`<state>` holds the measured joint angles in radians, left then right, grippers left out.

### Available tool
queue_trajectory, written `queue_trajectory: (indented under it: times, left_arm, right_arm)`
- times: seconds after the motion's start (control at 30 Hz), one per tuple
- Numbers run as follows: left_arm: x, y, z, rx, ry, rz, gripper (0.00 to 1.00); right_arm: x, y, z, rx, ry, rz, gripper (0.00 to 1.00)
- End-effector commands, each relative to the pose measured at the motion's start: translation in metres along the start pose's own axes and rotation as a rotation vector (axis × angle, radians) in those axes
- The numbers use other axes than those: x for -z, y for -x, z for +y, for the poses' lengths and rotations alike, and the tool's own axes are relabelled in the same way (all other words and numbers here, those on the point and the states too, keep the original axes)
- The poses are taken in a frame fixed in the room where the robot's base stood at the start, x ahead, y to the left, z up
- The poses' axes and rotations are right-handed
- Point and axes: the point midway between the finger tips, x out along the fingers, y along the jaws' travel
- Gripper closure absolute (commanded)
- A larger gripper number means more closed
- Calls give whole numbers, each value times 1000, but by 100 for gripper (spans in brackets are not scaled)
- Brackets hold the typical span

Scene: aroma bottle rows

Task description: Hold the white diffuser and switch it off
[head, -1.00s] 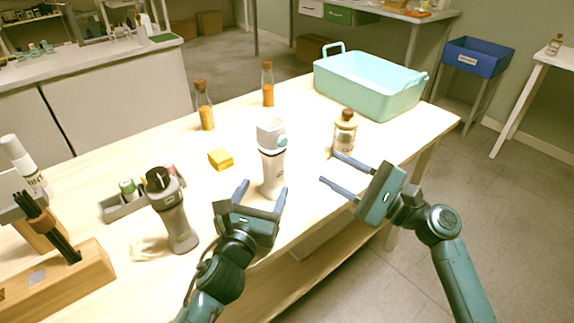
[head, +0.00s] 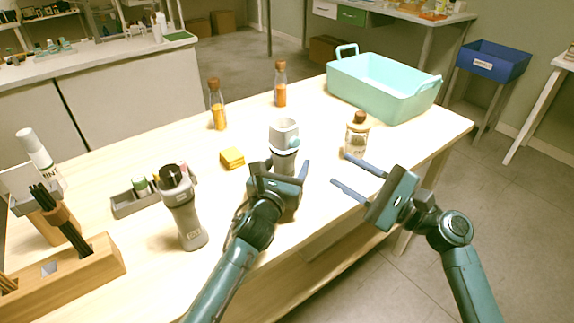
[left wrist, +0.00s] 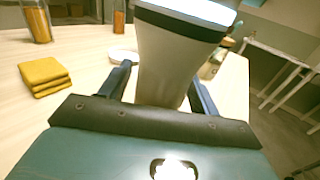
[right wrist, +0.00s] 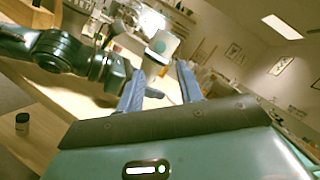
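My right gripper (head: 340,170) is open and empty to the right of the diffuser. In the right wrist view the diffuser's top and teal part (right wrist: 160,47) show beyond the fingers.
A grey device (head: 187,215) stands to the left. Yellow pads (head: 232,158) lie behind the left gripper. A corked jar (head: 357,135) stands to the right; two orange-filled bottles (head: 218,112) and a turquoise bin (head: 385,98) are farther back. A wooden holder (head: 90,272) is at front left.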

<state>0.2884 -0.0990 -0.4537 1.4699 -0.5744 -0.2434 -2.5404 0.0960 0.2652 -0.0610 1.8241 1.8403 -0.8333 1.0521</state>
Motion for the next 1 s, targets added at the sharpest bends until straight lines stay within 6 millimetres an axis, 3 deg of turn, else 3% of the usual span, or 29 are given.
queue_trajectory:
  times: [0.57, 1.0]
  left_arm:
    - [0, 0, 0, 0, 0, 1, 85]
    - [1, 0, 0, 0, -1, 1, 85]
  right_arm:
    - [0, 0, 0, 0, 0, 0, 64]
    - [0, 0, 0, 0, 0, 0, 100]
